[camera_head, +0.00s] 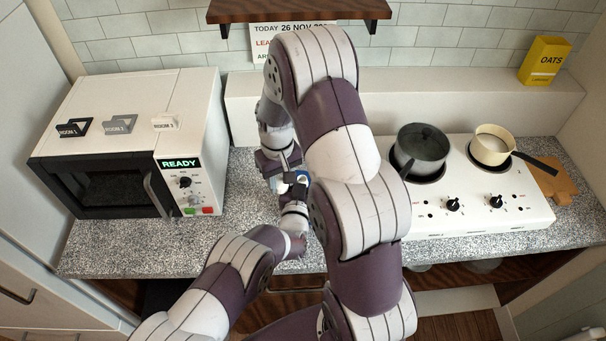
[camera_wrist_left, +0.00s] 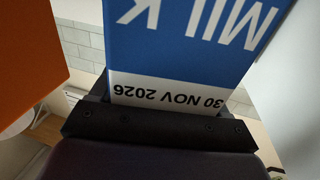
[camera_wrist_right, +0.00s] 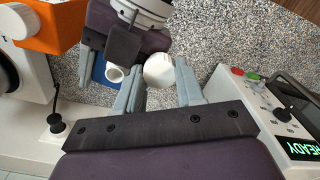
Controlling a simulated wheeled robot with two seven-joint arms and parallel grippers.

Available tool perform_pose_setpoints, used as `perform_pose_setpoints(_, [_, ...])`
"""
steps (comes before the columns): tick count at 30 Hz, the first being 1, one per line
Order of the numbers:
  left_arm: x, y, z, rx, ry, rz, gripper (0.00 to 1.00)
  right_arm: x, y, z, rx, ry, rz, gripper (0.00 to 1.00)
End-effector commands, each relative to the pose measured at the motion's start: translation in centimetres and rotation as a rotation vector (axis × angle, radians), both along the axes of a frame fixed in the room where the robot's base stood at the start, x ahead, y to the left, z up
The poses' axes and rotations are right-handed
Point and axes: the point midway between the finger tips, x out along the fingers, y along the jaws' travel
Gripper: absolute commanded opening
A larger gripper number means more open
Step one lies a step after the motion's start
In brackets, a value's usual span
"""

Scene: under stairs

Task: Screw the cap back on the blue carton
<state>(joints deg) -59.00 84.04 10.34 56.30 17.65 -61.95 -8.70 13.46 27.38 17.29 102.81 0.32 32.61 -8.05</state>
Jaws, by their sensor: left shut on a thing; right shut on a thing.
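The blue carton (camera_wrist_left: 185,45) fills the top of the left wrist view, with "MILK" and "30 NOV 2026" upside down. My left gripper (camera_wrist_right: 108,62) is shut on it. In the right wrist view the carton (camera_wrist_right: 98,72) is mostly hidden by my left gripper, and its white open spout (camera_wrist_right: 116,73) shows. A round white cap (camera_wrist_right: 159,71) sits between the fingertips of my right gripper (camera_wrist_right: 158,66), which is shut on it. The cap is beside the spout and looks apart from it. In the head view my right gripper (camera_head: 283,168) hides most of the carton.
A microwave (camera_head: 130,140) reading "READY" stands left. A white hob (camera_head: 480,205) with a grey pot (camera_head: 420,150) and a cream pan (camera_head: 492,147) stands right. An orange object (camera_wrist_right: 48,25) is close by the carton. Speckled counter (camera_head: 130,245) is free in front of the microwave.

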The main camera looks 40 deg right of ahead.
Motion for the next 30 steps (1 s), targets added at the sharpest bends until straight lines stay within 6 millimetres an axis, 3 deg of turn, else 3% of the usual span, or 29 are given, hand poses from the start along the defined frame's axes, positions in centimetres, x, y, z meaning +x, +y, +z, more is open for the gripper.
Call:
perform_pose_setpoints(1, [0.0,0.4,-0.7,0.007,0.011,0.005,0.02,0.0,-0.4,-0.1,-0.003,-0.003,0.0,0.0])
perform_pose_setpoints(30, [0.2,0.7,-1.0,0.011,0.016,0.011,0.02,-0.3,-4.4,-0.3,-0.001,0.009,0.001,0.0])
